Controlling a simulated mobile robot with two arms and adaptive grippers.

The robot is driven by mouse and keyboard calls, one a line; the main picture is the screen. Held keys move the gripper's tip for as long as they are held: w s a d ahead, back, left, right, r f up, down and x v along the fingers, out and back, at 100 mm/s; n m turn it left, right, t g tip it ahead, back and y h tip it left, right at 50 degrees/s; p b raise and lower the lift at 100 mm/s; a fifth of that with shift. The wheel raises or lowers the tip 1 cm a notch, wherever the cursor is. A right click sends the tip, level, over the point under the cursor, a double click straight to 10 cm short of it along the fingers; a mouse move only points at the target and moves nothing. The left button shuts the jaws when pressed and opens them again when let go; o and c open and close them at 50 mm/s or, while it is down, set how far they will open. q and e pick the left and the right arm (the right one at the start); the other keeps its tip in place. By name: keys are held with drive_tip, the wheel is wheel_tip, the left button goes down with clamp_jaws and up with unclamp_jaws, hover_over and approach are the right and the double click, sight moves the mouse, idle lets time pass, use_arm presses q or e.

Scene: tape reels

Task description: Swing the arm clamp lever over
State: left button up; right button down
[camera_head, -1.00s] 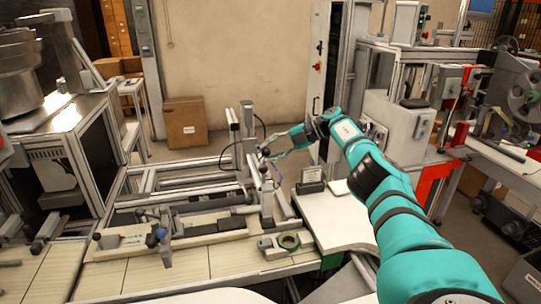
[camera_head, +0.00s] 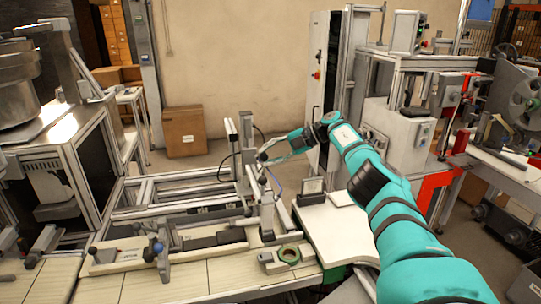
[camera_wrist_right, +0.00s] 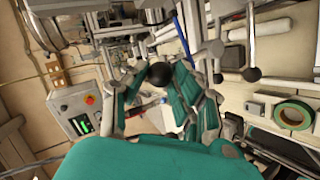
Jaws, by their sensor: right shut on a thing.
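My right gripper (camera_head: 264,158) reaches in from the right to an upright metal post assembly (camera_head: 246,150) on the conveyor frame. In the right wrist view the black ball knob (camera_wrist_right: 160,73) of a lever sits between the two teal-padded fingers of my right gripper (camera_wrist_right: 162,82), which is shut on it. My left gripper is not in view.
A green tape roll (camera_head: 289,253) lies on a fixture at the conveyor's front; it also shows in the right wrist view (camera_wrist_right: 292,114). A small display box (camera_head: 312,186) stands on the white table (camera_head: 335,232).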

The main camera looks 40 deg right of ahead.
drive_tip(key=c, duration=1.2)
unclamp_jaws()
drive_tip(key=shift+w+r, duration=0.2)
drive_tip(key=shift+o, duration=0.9)
drive_tip(key=shift+w+f, duration=0.1)
drive_tip(key=shift+w, duration=0.05)
drive_tip(key=shift+w+f, duration=0.1)
drive_tip(key=shift+f, duration=0.1)
drive_tip(key=v, duration=0.7)
drive_tip(key=shift+s+d, duration=0.2)
drive_tip(key=shift+r, duration=0.15)
drive_tip(key=shift+r, duration=0.1)
